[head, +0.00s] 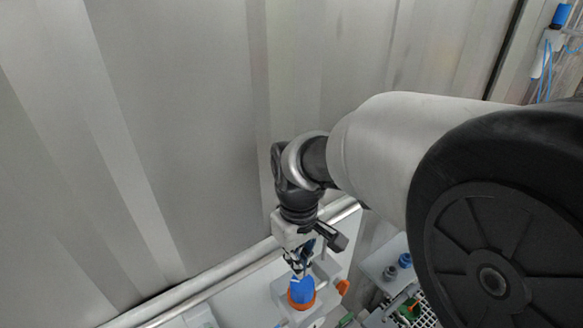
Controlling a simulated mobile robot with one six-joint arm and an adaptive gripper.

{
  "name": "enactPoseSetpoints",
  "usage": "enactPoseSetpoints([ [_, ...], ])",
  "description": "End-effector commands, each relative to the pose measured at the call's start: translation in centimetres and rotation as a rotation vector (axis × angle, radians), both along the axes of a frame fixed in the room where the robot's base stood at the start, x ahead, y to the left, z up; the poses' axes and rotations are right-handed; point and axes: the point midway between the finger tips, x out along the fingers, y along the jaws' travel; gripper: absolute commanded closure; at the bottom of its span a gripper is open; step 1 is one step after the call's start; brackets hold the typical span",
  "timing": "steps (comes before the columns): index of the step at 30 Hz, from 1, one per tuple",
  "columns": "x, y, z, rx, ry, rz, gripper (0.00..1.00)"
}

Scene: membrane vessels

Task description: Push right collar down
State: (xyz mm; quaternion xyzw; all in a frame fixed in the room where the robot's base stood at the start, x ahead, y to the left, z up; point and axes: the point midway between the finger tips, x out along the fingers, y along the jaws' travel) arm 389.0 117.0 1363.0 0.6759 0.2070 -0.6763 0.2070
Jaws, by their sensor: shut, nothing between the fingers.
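My gripper (299,272) points downward at the lower middle of the head view. It is shut and empty, with its tips at or just above a blue piece (302,290). I cannot tell whether they touch. An orange collar (301,305) rings the lower part of the blue piece, in a pale housing (277,290). A second orange part (343,287) sticks out to the right of the housing. Which of these is the right collar is not clear from this view.
A corrugated grey metal wall (180,120) stands behind, with a horizontal pipe (230,268) along its foot. At the lower right are a pale box with a blue knob (405,260) and a rack with green and orange pieces (411,308). My arm covers much of the right side.

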Motion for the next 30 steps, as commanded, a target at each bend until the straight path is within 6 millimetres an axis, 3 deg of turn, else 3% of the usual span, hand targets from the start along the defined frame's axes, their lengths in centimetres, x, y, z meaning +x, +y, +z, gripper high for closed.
enactPoseSetpoints([
  [6, 0.0, 0.0, -2.0, 0.0, 0.0, 0.0, 1.0],
  [19, 0.0, 0.0, -2.5, 0.001, -0.001, 0.0, 1.0],
  [27, 0.0, 0.0, -5.2, -0.001, 0.001, 0.0, 1.0],
  [30, -0.2, -0.1, -5.3, -0.002, 0.006, 0.0, 1.0],
])
